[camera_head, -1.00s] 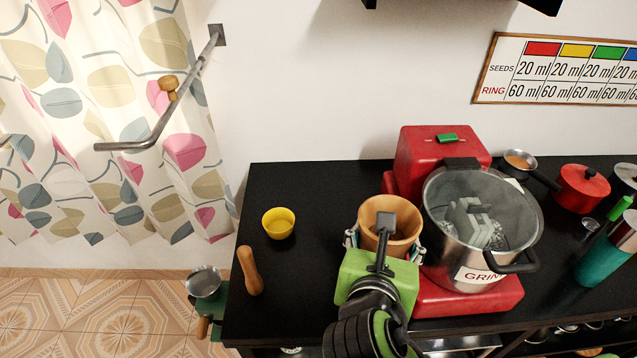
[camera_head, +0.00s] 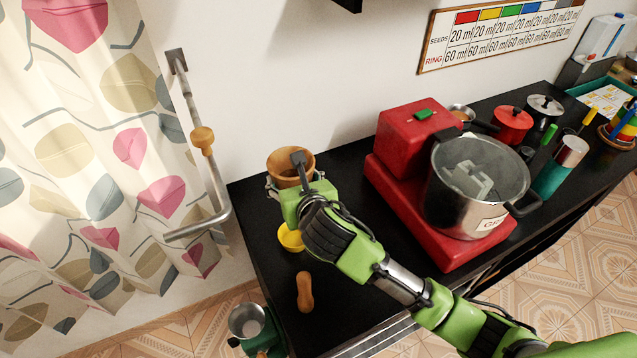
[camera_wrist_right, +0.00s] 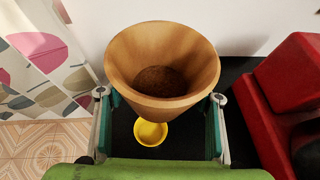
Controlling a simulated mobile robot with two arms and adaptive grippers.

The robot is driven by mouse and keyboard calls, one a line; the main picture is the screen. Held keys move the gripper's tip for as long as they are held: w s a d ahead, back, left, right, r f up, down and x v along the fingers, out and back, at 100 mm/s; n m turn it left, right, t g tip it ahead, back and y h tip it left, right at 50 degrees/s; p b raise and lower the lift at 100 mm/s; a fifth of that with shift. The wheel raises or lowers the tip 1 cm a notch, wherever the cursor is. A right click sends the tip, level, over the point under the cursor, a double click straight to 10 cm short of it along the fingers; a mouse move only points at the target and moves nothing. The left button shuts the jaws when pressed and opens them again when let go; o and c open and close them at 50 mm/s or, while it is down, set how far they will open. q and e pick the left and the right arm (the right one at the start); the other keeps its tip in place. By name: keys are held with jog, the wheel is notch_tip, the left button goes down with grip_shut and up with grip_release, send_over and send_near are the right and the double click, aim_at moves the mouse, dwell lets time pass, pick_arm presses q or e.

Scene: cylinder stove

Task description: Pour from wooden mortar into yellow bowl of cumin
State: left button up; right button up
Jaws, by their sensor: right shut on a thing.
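The wooden mortar (camera_head: 284,165) is held upright between the fingers of my right gripper (camera_head: 290,182), above the black counter's left part. In the right wrist view the mortar (camera_wrist_right: 163,60) shows dark brown ground matter inside, and my right gripper (camera_wrist_right: 161,110) is shut around it. The small yellow bowl (camera_head: 291,238) stands on the counter below, partly hidden by my gripper and arm. In the right wrist view the bowl (camera_wrist_right: 150,132) lies below the mortar; its inside looks plain yellow. My left gripper is not in view.
A wooden pestle (camera_head: 305,291) lies in front of the bowl. A red grinder (camera_head: 390,190) with a steel pot (camera_head: 466,210) stands to the right. A metal rail (camera_head: 206,195) and curtain (camera_head: 90,120) are at the left. A grinder-like metal cup (camera_head: 247,320) sits at the counter's left edge.

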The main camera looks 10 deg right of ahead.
jog(key=w+f+n+y+p, duration=0.1)
jog(key=w+f+n+y, duration=0.1)
jog(key=w+f, duration=0.1)
jog(key=shift+a+f+g+p, duration=0.15)
jog(key=shift+g+p, duration=0.15)
jog(key=shift+p, duration=0.1)
pick_arm(q)
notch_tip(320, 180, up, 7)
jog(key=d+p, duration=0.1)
jog(key=p, duration=0.3)
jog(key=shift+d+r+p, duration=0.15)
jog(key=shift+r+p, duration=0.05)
jog(key=shift+p, duration=0.1)
pick_arm(e)
jog(key=w+d+f+n+g+y, duration=0.2)
jog(key=w+d+f+n+y, duration=0.1)
jog(key=d+f, duration=0.4)
jog(key=shift+f+n+y, duration=0.5)
jog(key=shift+f, duration=0.8)
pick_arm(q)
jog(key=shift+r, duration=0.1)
pick_arm(e)
jog(key=shift+s+r, duration=0.1)
